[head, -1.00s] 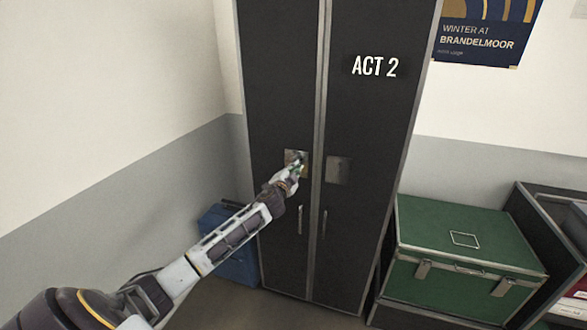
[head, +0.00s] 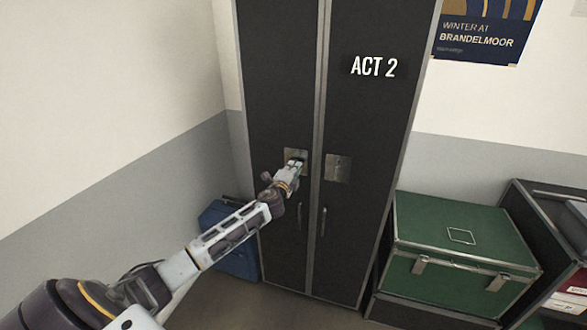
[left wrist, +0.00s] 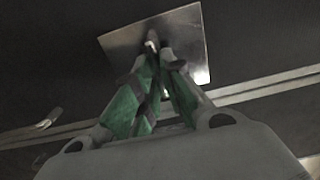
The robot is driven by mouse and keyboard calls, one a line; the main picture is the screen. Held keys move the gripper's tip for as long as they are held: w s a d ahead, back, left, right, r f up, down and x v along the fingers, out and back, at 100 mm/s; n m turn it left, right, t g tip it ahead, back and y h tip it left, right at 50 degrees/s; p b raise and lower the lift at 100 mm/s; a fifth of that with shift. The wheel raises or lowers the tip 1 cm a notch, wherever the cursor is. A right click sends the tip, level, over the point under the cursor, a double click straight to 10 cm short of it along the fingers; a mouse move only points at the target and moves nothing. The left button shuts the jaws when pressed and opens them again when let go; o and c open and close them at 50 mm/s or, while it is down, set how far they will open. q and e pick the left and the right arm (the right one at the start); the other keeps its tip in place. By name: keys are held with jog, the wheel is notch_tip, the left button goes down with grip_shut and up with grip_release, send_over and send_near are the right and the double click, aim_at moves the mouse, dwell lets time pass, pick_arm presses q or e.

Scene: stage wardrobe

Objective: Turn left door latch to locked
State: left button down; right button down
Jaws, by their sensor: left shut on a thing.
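The left door (head: 275,95) of the dark tall cabinet is closed. A metal latch plate (head: 293,154) sits on it near the seam between the doors, and the plate also shows in the left wrist view (left wrist: 185,45). My left gripper (head: 296,163) is at the plate, its fingers shut on the small latch knob (left wrist: 152,42). The fingers with green pads hide most of the knob, so its exact angle cannot be told. The right gripper is not in view.
The right door (head: 375,120), marked ACT 2, has its own latch plate (head: 338,169). Vertical handles (head: 299,218) hang below the plates. A blue case (head: 236,262) stands at the left; a green trunk (head: 460,238) stands at the right.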

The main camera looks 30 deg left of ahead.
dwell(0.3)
pick_arm(q)
jog(key=c, duration=1.5)
grip_release()
jog(key=shift+d, duration=0.1)
jog(key=shift+v, duration=5.95)
jog(key=shift+f, duration=0.1)
